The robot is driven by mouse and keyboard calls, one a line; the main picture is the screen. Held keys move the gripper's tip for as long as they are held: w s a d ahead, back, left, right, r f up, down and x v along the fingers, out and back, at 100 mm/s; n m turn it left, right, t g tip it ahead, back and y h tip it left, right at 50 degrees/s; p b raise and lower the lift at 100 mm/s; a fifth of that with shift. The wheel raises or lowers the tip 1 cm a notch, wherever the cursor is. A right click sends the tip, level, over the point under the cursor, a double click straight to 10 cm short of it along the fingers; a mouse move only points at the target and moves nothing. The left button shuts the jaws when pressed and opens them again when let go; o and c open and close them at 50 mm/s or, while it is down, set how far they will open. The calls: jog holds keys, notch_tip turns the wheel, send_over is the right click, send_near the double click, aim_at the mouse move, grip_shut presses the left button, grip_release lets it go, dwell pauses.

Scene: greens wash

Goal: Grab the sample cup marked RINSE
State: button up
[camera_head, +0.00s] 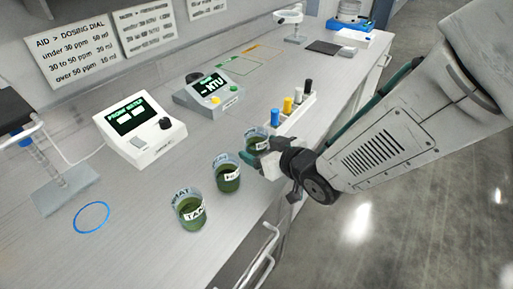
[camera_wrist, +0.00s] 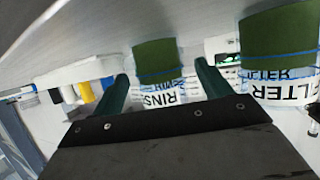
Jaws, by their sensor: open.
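The sample cup marked RINSE (camera_wrist: 156,62) holds dark green liquid. It appears upside down in the wrist view, between the two dark green fingers of my gripper (camera_wrist: 162,82). In the head view this cup (camera_head: 256,138) is the farthest of three in a row, partly hidden by my gripper (camera_head: 258,152). My gripper is open, with a finger on each side of the cup; I cannot tell whether either touches it. The cup marked FILTER (camera_wrist: 278,45) is beside the right finger in the wrist view and is the middle cup (camera_head: 228,178) in the head view.
The nearest cup, marked TAN and partly readable (camera_head: 190,213), stands on the bench. A white rack with coloured caps (camera_head: 290,118) is close behind my gripper. A probe meter (camera_head: 138,128) and an NTU meter (camera_head: 208,96) stand farther back.

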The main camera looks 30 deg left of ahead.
jog(key=shift+x, duration=1.2)
jog(key=c, duration=1.1)
jog(key=shift+r, duration=0.1)
